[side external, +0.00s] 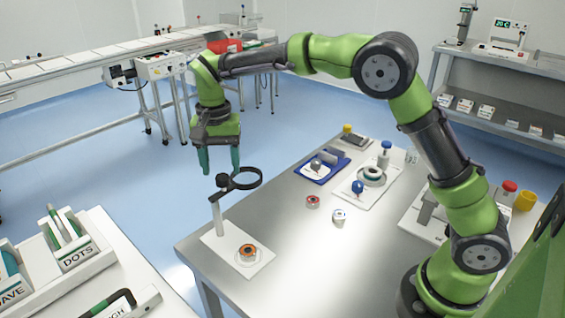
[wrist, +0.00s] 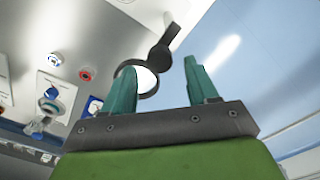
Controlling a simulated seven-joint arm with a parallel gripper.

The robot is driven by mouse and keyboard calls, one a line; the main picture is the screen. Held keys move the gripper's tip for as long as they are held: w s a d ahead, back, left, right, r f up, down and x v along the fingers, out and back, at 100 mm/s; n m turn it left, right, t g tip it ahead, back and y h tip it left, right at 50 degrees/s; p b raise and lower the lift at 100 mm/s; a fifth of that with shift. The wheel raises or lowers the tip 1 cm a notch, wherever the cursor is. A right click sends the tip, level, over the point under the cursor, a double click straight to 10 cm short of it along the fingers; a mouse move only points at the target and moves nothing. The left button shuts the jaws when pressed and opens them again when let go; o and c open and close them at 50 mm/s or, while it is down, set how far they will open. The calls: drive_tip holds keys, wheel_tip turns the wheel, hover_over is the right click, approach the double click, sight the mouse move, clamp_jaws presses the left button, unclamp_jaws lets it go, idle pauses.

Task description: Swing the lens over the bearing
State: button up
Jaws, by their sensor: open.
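The lens is a black ring (side external: 242,178) on a short dark arm with a knob (side external: 222,181), carried by a white post (side external: 217,217) on a white plate (side external: 222,243). The bearing (side external: 247,252), a round part with an orange ring, lies on the plate's right half. The lens ring appears offset toward the plate's far side, not directly above the bearing. My gripper (side external: 220,164) points down, open and empty, just above the knob and ring. In the wrist view the lens ring (wrist: 153,86) shows between my fingers (wrist: 158,68), partly hidden by the left finger. The bearing is not discernible there.
A red-topped jar (side external: 312,201) and a white jar (side external: 339,217) stand right of the plate. Further right are a blue tray (side external: 318,176) and a white board (side external: 352,201) with round parts. The table's left edge (side external: 193,268) lies close to the plate.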

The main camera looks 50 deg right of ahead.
drive_tip(key=shift+f, duration=1.15)
clamp_jaws()
